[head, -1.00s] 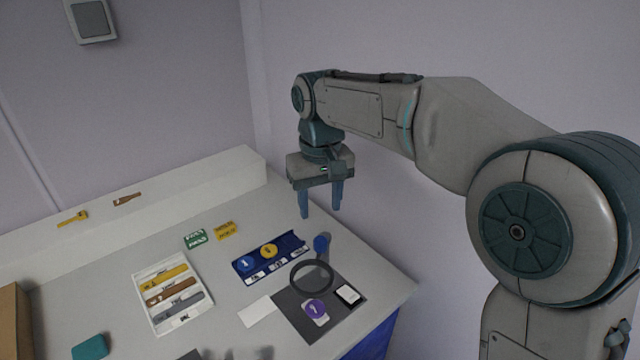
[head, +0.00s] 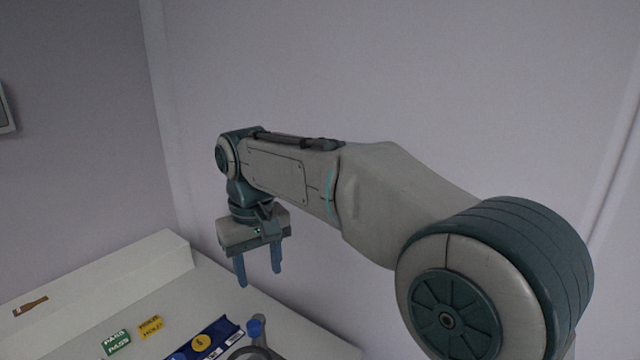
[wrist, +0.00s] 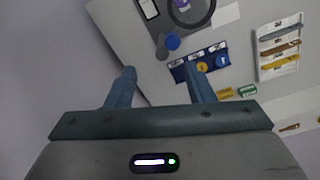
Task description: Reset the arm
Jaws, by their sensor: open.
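My gripper (head: 259,279) hangs from my raised arm with its two blue fingers pointing down, apart and with nothing between them. It is above the back right part of the white table (head: 207,287), clear of the surface. The wrist view also shows my gripper (wrist: 160,80) open, with the table (wrist: 120,35) beyond its fingers. A blue rack (head: 215,340) with a yellow disc (head: 200,342) lies on the table below and to the left of the gripper. The rack also shows in the wrist view (wrist: 180,72).
A green tag (head: 116,342) and a yellow tag (head: 151,327) lie left of the rack. A raised ledge (head: 110,275) runs along the back wall with a brown piece (head: 31,306) on it. In the wrist view, a white tray (wrist: 279,45) holds several coloured pieces. A dark mat (wrist: 190,12) lies nearby.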

